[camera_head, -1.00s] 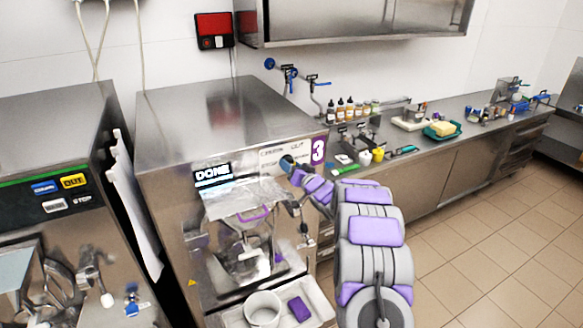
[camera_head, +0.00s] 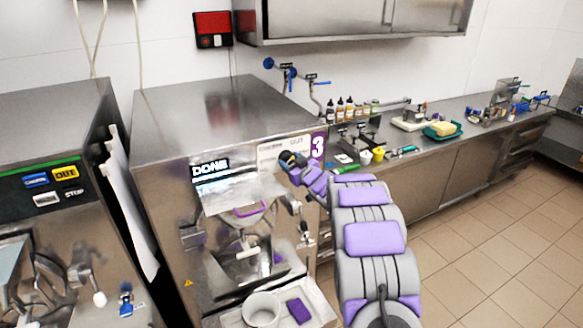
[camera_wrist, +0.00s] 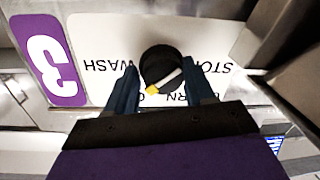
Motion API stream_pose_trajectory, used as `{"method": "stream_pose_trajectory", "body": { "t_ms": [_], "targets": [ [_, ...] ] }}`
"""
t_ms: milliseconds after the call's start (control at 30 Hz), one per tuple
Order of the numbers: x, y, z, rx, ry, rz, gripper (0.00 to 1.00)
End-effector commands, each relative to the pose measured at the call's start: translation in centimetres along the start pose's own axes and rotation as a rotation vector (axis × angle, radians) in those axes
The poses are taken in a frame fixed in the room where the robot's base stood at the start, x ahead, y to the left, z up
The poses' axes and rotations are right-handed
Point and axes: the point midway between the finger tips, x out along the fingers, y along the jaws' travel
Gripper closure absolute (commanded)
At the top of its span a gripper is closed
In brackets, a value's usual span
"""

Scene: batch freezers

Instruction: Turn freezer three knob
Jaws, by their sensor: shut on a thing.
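Freezer three (camera_head: 222,110) is the steel machine with a purple "3" label (camera_head: 318,146) and a screen reading "DONE" (camera_head: 210,168). My gripper (camera_head: 290,160) is at the top right of its front panel. In the wrist view, the round black knob (camera_wrist: 158,62) sits between the two blue fingers of my gripper (camera_wrist: 160,84), which are shut on it. The knob's white pointer slants, its yellow tip toward the lower left of that view. Panel words around the knob appear upside down, including "WASH" and "STO…"; another is partly hidden by the fingers.
Below the panel are a steel chute, a white tub (camera_head: 262,308) and a purple block (camera_head: 298,311) on a tray. Another freezer (camera_head: 40,135) stands at left. A counter with bottles (camera_head: 350,110) runs right. The tiled floor (camera_head: 500,235) at right is clear.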

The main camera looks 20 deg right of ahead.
Motion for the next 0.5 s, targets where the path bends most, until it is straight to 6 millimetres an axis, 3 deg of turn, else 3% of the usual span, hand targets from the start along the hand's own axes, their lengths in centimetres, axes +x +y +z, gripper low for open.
{"method": "stream_pose_trajectory", "body": {
  "t_ms": [500],
  "targets": [
    [0.12,-0.45,0.4,-0.491,-0.041,0.016,0.77]
  ]
}}
